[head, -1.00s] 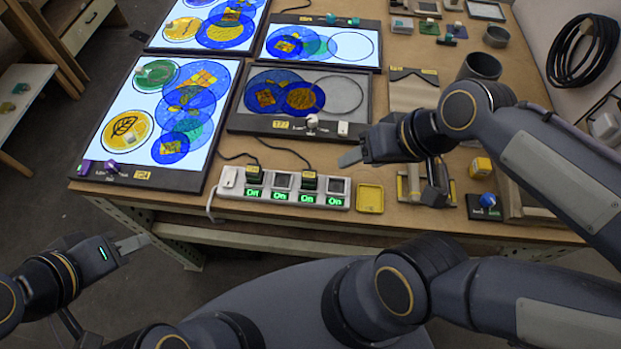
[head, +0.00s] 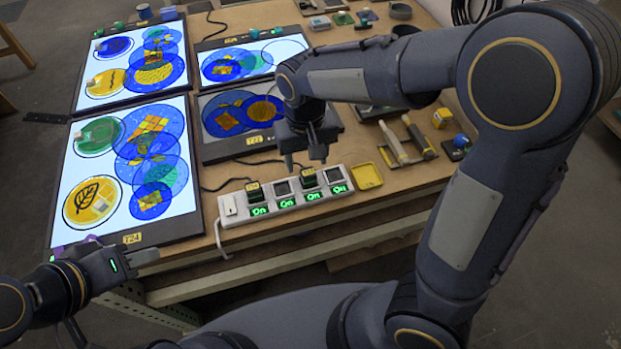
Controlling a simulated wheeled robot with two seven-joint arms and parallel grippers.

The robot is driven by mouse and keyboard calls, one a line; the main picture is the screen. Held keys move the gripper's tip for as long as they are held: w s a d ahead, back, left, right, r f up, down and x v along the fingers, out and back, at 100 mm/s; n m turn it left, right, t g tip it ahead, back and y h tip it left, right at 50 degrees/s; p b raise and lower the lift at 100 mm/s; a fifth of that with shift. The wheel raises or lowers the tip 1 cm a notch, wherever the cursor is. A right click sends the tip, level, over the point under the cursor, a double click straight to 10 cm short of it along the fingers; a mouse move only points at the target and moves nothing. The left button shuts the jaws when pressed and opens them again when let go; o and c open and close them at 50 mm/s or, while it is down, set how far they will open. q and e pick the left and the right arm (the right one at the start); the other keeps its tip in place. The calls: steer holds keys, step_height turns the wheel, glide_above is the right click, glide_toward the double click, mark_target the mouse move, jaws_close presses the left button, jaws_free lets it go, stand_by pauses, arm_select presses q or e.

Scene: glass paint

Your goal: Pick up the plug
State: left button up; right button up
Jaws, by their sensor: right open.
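A white power strip (head: 229,206) lies along the front edge of the table, with green "On" lights along its front. One dark plug (head: 255,191) sits in it towards the left, and another dark plug (head: 308,178) sits towards the right. My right gripper (head: 304,161) points down, open and empty, just above and behind the right plug, with its fingers apart. I cannot tell whether it touches the plug. My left gripper (head: 148,256) is low at the left, in front of the table edge and away from the strip; its jaw gap is not clear.
Lit panels with coloured glass discs (head: 128,170) fill the table's left. A dark unlit panel (head: 209,148) lies behind the strip, partly covered by my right arm. A yellow tray (head: 367,176) is right of the strip. Two handled tools (head: 393,143) and a yellow block (head: 441,118) lie farther right.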

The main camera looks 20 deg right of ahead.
mark_target(308, 172)
steer(key=f, duration=0.5)
steer(key=shift+d+f, duration=0.2)
steer(key=shift+f, duration=0.2)
steer(key=c, duration=1.1)
steer(key=shift+o, duration=0.2)
steer(key=shift+r, duration=0.1)
